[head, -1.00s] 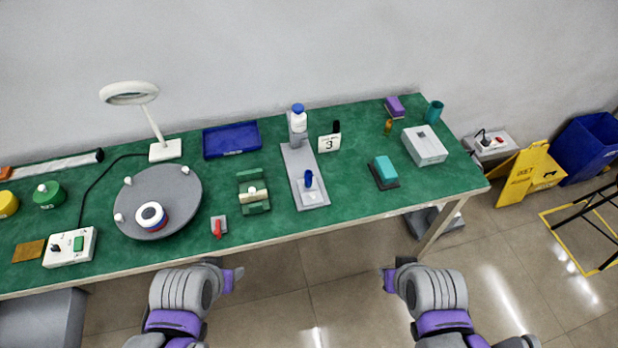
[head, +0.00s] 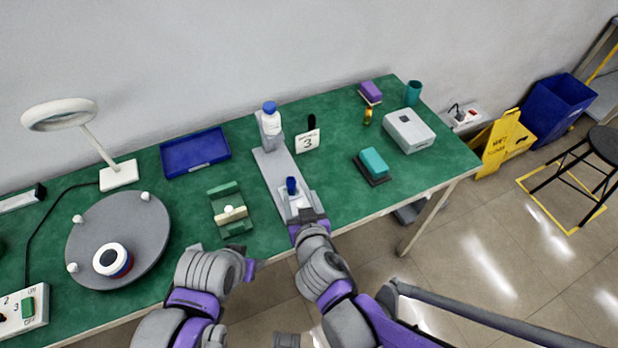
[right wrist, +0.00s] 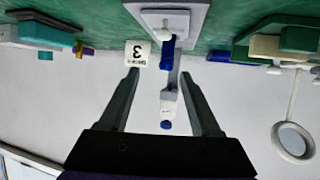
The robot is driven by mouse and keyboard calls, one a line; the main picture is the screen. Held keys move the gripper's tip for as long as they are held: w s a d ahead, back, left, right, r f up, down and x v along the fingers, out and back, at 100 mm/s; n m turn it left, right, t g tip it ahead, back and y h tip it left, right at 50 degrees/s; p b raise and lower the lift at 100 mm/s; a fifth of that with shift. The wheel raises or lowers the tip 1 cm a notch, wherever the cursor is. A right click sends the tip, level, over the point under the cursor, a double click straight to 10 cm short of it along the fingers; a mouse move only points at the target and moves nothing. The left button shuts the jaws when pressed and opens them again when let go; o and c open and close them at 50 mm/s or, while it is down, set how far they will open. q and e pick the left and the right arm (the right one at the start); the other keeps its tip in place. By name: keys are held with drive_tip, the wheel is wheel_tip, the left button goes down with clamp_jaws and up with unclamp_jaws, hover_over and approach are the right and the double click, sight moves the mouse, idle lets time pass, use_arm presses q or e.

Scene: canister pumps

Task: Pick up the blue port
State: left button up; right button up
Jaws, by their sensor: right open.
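The blue port (head: 291,186) is a small upright blue cylinder at the near end of a grey base plate (head: 270,164), beside a white block. It also shows in the right wrist view (right wrist: 167,50), upside down, just beyond the fingertips. My right gripper (head: 308,216) is over the near end of the plate, close to the port. Its two fingers (right wrist: 159,72) are apart with nothing between them gripped. My left gripper (head: 249,268) is in front of the table edge, its fingers too unclear to read.
A white bottle with a blue cap (head: 269,125) stands at the plate's far end. A number 3 card (head: 307,142) is to its right. A green fixture (head: 229,211) stands left of the plate. A round grey turntable (head: 140,220) is further left.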

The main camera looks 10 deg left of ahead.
sight(290, 185)
drive_tip(key=w+a, duration=0.1)
drive_tip(key=w+a+f, duration=0.2)
drive_tip(key=w, duration=0.1)
drive_tip(key=shift+a+b, duration=0.1)
drive_tip(key=shift+b, duration=0.3)
drive_tip(key=shift+r+x, duration=0.15)
drive_tip(key=shift+x, duration=1.35)
drive_tip(key=shift+r+x, duration=0.15)
drive_tip(key=shift+x, duration=1.35)
drive_tip(key=shift+w, duration=0.15)
clamp_jaws()
